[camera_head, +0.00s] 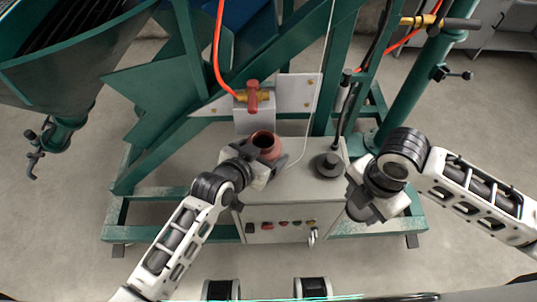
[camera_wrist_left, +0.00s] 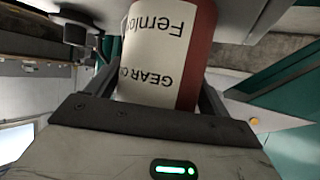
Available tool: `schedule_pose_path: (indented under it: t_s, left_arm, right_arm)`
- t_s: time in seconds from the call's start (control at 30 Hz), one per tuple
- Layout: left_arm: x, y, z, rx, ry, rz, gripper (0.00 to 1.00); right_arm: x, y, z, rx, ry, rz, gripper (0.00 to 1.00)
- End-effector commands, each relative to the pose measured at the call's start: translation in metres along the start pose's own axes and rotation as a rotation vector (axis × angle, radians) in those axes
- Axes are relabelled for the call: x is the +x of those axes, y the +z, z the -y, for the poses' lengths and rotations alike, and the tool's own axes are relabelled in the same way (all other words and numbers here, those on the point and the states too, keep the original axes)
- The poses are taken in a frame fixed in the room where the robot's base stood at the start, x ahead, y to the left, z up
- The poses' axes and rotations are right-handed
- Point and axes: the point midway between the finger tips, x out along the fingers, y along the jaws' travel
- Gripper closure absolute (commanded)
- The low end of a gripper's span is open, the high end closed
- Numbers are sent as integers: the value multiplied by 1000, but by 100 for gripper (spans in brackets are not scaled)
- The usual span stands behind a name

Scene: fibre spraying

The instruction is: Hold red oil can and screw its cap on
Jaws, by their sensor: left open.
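The red oil can (camera_head: 266,142) stands upright on the grey machine cabinet, its dark round mouth open at the top. In the left wrist view the can (camera_wrist_left: 197,55) shows a white label with upside-down lettering. My left gripper (camera_head: 262,157) is open, with its fingers on both sides of the can; whether they touch it is unclear. A black round cap-like piece with a knob (camera_head: 328,164) sits on the cabinet top to the right of the can. My right gripper (camera_head: 354,192) is beside the cabinet's right edge; its fingers are partly hidden and no object shows in it.
A red-handled valve (camera_head: 253,97) stands behind the can, with an orange hose rising from it. Green frame beams surround the cabinet. Switches and buttons (camera_head: 282,224) are on the cabinet front. A green hopper (camera_head: 70,60) is at the upper left.

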Motion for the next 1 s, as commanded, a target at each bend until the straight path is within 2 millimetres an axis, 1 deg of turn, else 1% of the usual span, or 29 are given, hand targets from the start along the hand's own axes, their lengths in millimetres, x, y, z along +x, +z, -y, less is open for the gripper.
schedule_pose_path:
  t_s: [0.17, 0.2, 0.27, 0.3, 0.33, 0.6, 0.73, 0.87, 0.97, 1.0]
  left_arm:
    - [0, 0, 0, 0, 0, 0, 20]
    - [0, 0, 0, 0, 0, 0, 22]
    - [0, 0, 0, 0, 0, 0, 39]
    - [0, 0, 0, 0, 0, 0, 50]
    - [0, 0, 0, 0, 0, 0, 56]
    - [-2, -2, 0, 0, 0, -3, 56]
    - [-8, -3, 0, 0, 0, -2, 56]
    - [-24, -9, 0, 1, 0, -3, 56]
    - [-45, -7, 0, 0, 0, 0, 56]
    - [-55, -7, 0, 1, 0, -1, 56]
  right_arm:
    - [0, 0, 0, 0, 0, 0, 68]
    - [0, 0, 0, 0, 0, 0, 68]
    - [0, 0, 0, 0, 0, 0, 68]
    - [0, 0, 0, 0, 0, 0, 68]
    - [0, 0, 0, 0, 0, 0, 68]
    - [-1, 0, 0, 0, 0, 0, 68]
    - [-3, 0, 0, 0, 0, 0, 68]
    - [-8, 0, 0, 0, 0, 0, 68]
    - [-12, 0, 0, 0, 0, 0, 68]
    - [-15, 0, 0, 0, 0, 0, 68]
